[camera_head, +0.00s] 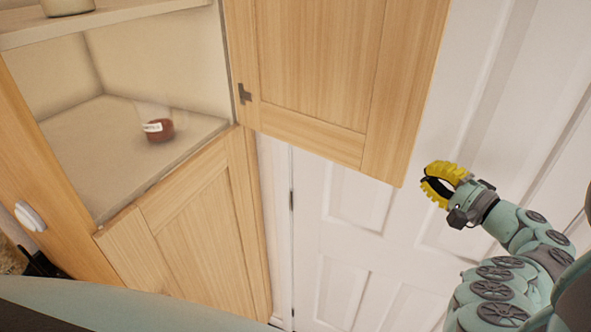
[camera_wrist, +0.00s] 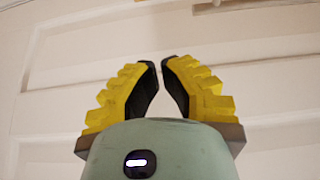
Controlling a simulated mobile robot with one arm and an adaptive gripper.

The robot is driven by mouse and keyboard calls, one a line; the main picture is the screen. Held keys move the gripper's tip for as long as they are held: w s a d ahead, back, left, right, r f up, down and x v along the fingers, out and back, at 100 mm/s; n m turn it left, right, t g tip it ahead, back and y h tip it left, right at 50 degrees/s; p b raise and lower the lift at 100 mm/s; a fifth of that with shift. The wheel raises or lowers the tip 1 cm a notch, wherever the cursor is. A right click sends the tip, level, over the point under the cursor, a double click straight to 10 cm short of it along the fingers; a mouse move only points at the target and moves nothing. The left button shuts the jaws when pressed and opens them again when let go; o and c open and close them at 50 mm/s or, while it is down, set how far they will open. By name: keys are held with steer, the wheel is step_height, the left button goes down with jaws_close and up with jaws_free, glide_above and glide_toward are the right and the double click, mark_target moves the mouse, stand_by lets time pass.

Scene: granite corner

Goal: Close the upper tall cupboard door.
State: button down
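The upper tall cupboard door (camera_head: 315,60) is light wood and stands swung open at top centre in the head view. Its hinge (camera_head: 244,93) shows at its left edge, beside the cupboard opening; its upper part is out of frame. My gripper (camera_head: 427,182) has yellow ribbed fingers and is just right of the door's lower right corner, with a small gap visible in the picture. It is empty. In the wrist view my gripper (camera_wrist: 160,64) has its fingertips leaning close together with a narrow gap between them. The wooden door is not clearly recognisable in that view.
The cupboard interior (camera_head: 120,130) holds a jar with dark red contents (camera_head: 159,130) on its lower surface. Another jar (camera_head: 67,7) stands on the upper shelf (camera_head: 110,14). A lower cupboard door (camera_head: 190,225) is below. A white panelled door (camera_head: 360,235) stands behind my gripper.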

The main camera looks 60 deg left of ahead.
steer(key=s+p, duration=0.1)
steer(key=p, duration=0.1)
steer(key=s+a+p, duration=0.1)
steer(key=p, duration=0.1)
steer(key=s+a+p, duration=0.1)
steer(key=s+p, duration=0.1)
steer(key=shift+a, duration=0.25)
stand_by(0.4)
stand_by(0.3)
